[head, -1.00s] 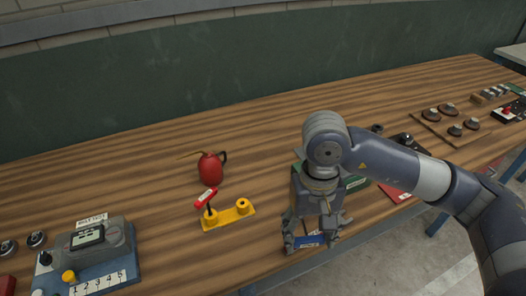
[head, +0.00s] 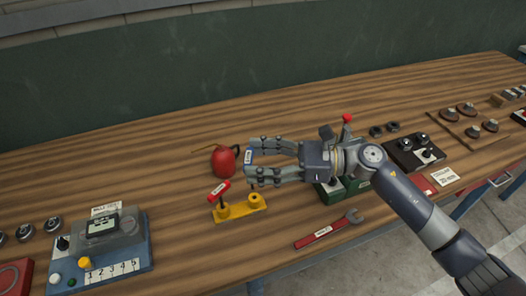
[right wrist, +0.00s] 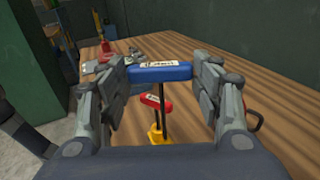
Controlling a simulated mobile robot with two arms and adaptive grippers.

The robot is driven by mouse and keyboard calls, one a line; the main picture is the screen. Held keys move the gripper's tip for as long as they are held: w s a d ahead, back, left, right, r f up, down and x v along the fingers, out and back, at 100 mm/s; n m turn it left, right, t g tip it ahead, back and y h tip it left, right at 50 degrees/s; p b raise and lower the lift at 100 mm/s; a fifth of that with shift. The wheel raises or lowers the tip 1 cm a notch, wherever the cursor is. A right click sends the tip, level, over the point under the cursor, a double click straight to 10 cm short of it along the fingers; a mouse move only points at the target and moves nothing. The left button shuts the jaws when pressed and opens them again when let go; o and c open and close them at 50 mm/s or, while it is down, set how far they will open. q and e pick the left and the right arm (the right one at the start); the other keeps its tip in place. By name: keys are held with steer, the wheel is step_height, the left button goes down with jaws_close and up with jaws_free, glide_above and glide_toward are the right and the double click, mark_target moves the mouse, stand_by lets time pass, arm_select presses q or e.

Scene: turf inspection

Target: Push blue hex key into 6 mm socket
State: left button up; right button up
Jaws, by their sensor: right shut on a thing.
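My right gripper (head: 256,162) is shut on the blue hex key (head: 248,157) and holds it above the bench. In the right wrist view, the blue handle (right wrist: 160,71) lies across between the fingers, with its dark shank hanging down. The yellow socket block (head: 240,207) stands below the gripper on the bench. A red-handled hex key (head: 219,190) stands upright in its left socket; its red handle also shows in the right wrist view (right wrist: 155,101). The right socket (head: 255,199) looks empty. The blue key's lower tip is hard to make out. My left gripper is out of view.
A red oil can (head: 223,162) stands just behind the block. A blue meter box (head: 100,250) is at the left. A red-handled wrench (head: 330,230) lies near the front edge. A green case (head: 345,188) is under my right arm.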

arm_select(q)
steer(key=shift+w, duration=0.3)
arm_select(e)
steer(key=shift+w+d+f+m+t, duration=0.1)
steer(key=shift+w+d+m+t, duration=0.15)
steer(key=shift+w+t, duration=0.2)
steer(key=shift+w+d+m+t, duration=0.15)
steer(key=shift+w+m+t, duration=0.15)
steer(key=shift+w, duration=0.25)
arm_select(q)
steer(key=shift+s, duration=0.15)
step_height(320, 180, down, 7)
steer(key=b, duration=0.7)
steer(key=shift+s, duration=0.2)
arm_select(e)
step_height(320, 180, down, 6)
steer(key=shift+r, duration=0.15)
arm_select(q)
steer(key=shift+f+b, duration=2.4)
arm_select(e)
steer(key=shift+f, duration=2.25)
steer(key=o, duration=1.2)
steer(key=shift+c, duration=0.2)
